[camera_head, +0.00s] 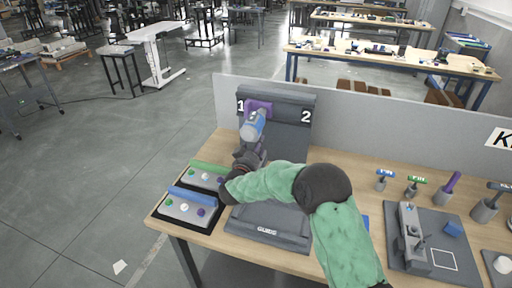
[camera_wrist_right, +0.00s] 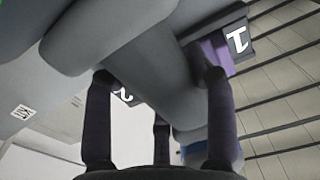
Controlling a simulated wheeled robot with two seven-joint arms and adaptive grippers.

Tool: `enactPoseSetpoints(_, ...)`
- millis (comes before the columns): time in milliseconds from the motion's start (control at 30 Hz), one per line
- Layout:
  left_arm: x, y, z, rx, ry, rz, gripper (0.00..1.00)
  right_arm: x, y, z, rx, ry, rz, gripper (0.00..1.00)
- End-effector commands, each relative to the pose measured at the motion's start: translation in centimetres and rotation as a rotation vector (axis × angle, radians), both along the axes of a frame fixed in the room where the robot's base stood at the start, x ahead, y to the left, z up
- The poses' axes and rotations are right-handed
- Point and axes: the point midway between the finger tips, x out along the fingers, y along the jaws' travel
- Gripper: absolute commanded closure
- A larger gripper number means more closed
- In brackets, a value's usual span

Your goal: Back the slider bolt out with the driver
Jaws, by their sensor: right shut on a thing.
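A dark grey fixture (camera_head: 290,115) with lanes marked 1 and 2 stands at the back of the bench. A purple slider block (camera_head: 262,104) sits at the top of lane 1; it also shows in the right wrist view (camera_wrist_right: 215,56). My right gripper (camera_head: 247,152) is shut on the grey and blue driver (camera_head: 253,124), which points up at the purple block. The driver's end overlaps the block in the head view; the bolt is hidden, so I cannot tell whether they touch. In the right wrist view the fingers (camera_wrist_right: 160,105) surround the driver's grey body (camera_wrist_right: 140,50). My left gripper is not in view.
Two button panels (camera_head: 187,208) in a black tray lie left of my right arm. Several tools (camera_head: 413,186) stand in holders at right, behind a grey fixture board (camera_head: 447,263). A grey partition (camera_head: 360,125) lines the bench's back.

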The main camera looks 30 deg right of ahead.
Motion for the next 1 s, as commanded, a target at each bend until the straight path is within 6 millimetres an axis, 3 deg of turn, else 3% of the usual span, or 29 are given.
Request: enactPoseSetpoints(1000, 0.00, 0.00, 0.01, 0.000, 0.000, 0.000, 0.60, 0.65, -0.82, 0.46, -0.003, -0.008, -0.003, 1.00)
